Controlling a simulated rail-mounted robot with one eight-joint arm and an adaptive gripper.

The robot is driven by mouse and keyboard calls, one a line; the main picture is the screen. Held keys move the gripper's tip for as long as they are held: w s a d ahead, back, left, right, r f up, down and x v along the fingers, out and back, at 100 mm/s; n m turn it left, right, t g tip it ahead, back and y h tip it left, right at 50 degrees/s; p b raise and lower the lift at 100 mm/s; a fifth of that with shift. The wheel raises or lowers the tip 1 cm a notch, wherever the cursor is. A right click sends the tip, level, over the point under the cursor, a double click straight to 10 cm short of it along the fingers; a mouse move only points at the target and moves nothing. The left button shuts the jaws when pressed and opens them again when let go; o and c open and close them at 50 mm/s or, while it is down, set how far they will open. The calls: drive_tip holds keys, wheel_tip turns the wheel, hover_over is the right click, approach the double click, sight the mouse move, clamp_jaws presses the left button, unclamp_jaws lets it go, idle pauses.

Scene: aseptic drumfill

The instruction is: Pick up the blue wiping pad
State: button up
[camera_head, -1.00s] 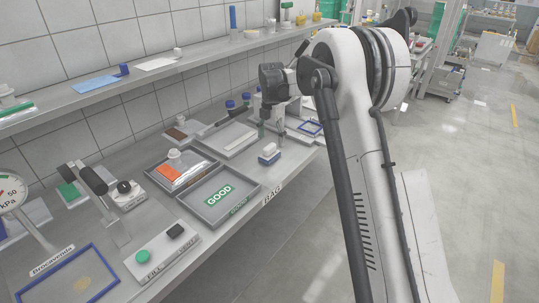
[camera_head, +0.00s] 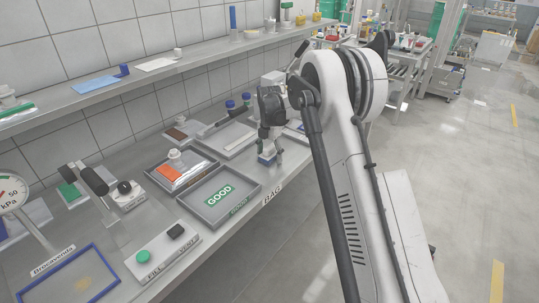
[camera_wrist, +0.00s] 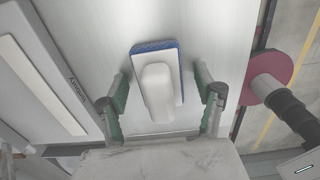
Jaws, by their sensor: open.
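The blue wiping pad (camera_wrist: 158,47) has a white block-like handle (camera_wrist: 158,92) on top and lies on the grey bench. In the wrist view it sits between the two fingers of my gripper (camera_wrist: 162,95), with a gap on each side. The gripper is open and holds nothing. In the head view the pad (camera_head: 266,158) is partly hidden by my gripper (camera_head: 270,148), which points down over it near the bench's front edge.
A grey tray marked GOOD (camera_head: 253,189) lies left of the pad. A grey tray with a pale strip (camera_head: 215,150) lies behind it. A red round part (camera_wrist: 270,75) shows at the right in the wrist view, beyond the bench edge.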

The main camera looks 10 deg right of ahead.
sight(270, 146)
drive_tip(key=c, duration=1.4)
drive_tip(key=shift+o, duration=0.2)
drive_tip(key=shift+r, duration=0.6)
wheel_tip(270, 146, up, 3)
drive_tip(key=shift+f, duration=0.15)
drive_tip(key=s+a+r, duration=0.6)
drive_tip(key=a+r, duration=0.1)
drive_tip(key=a, duration=0.3)
drive_tip(key=shift+b, duration=0.4)
